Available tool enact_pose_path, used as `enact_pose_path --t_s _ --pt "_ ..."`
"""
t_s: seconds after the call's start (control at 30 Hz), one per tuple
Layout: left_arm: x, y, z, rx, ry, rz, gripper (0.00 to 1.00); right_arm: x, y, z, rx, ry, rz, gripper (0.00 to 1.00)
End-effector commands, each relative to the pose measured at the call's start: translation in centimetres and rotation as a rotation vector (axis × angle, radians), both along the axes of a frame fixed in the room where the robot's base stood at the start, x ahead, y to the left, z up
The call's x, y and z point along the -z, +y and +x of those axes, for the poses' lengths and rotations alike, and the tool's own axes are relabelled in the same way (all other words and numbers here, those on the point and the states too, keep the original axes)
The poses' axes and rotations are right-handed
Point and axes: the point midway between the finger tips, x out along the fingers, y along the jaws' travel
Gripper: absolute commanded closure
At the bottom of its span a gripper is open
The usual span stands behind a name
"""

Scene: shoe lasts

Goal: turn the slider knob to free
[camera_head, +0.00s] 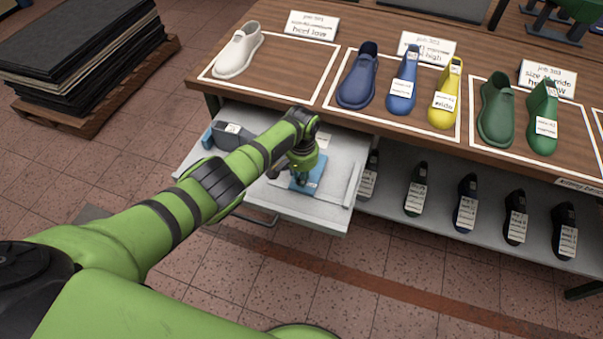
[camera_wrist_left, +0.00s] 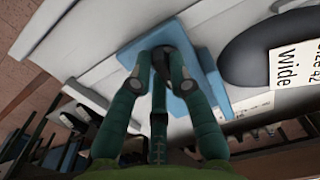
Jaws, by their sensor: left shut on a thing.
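A blue device with a flat plate (camera_head: 309,183) lies in the open drawer; it also shows in the left wrist view (camera_wrist_left: 208,68). A dark knob (camera_wrist_left: 160,62) stands on the blue device, partly hidden by my fingers. My left gripper (camera_head: 302,178) reaches down over the blue device. In the left wrist view its green fingers (camera_wrist_left: 157,80) close around the dark knob from both sides. Any marking on the knob is hidden or too small to read. My right gripper is not in view.
The pulled-out drawer (camera_head: 240,187) also holds a dark last with a "Wide" label (camera_wrist_left: 290,62). The wooden table (camera_head: 340,115) above bears several shoes and cards. Labelled dark lasts (camera_head: 416,190) stand on the shelf to the right. Stacked dark sheets (camera_head: 80,50) lie on a pallet at left.

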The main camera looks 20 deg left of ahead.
Motion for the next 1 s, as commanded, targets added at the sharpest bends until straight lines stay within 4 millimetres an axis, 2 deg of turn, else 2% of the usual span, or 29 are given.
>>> enact_pose_path --t_s 0.3,0.73,0.77,0.8,1.0 --pt "-0.23 -0.12 0.24 -0.078 -0.005 -0.001 1.00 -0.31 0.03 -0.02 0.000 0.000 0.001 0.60" --pt "-0.25 -0.11 0.31 -0.086 -0.008 -0.003 1.00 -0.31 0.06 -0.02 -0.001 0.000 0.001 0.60" --pt "-0.25 -0.11 0.31 -0.085 -0.008 -0.003 0.72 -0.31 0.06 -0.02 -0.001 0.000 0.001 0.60" --pt "-0.24 -0.11 0.31 -0.085 -0.008 -0.003 0.56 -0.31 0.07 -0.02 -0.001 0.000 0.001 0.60" --pt "-0.14 -0.07 0.19 -0.085 -0.005 -0.001 0.56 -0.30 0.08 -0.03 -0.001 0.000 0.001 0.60"
